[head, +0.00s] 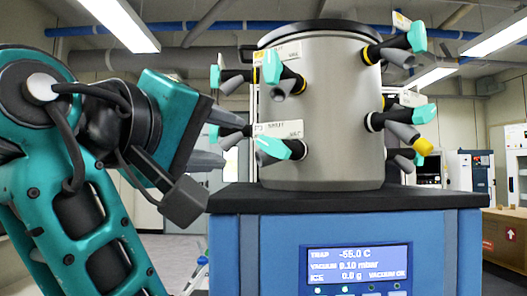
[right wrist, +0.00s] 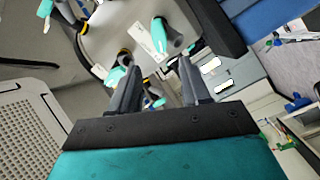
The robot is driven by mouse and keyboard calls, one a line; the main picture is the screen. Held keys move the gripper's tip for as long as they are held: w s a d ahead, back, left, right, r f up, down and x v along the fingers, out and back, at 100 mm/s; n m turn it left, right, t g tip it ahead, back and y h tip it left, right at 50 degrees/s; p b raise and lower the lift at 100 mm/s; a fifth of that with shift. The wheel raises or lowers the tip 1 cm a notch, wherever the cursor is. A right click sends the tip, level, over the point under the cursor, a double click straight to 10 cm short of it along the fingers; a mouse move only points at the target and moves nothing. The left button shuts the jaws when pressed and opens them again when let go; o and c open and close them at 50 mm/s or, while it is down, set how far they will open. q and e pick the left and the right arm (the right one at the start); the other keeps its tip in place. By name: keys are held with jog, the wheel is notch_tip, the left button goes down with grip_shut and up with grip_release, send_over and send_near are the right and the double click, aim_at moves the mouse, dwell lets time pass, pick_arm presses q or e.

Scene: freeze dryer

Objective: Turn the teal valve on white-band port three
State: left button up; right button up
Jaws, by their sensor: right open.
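The grey steel chamber (head: 325,110) carries several teal-handled valves on black ports, some with yellow bands and some with white. A teal valve (head: 280,148) sits low on its front-left face, on a port with a white band and a label above it too small to read surely. My right gripper (head: 231,143) is open and empty just left of this valve, fingers pointing at it. In the right wrist view, a teal handle (right wrist: 158,92) shows between the open fingers (right wrist: 159,68); contact cannot be told. My left gripper is out of view.
A yellow-band valve (head: 272,66) is just above the low front one. Other valves stick out left (head: 215,76) and right (head: 422,114). The chamber stands on a black top (head: 420,197) over a blue cabinet (head: 265,250) with a lit display (head: 357,265).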

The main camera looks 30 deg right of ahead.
aim_at(271, 147)
jog(key=x, duration=1.2)
jog(key=shift+w+d+p, duration=0.1)
jog(key=shift+d+p, duration=0.15)
jog(key=shift+p, duration=0.1)
jog(key=shift+c, duration=0.3)
grip_shut()
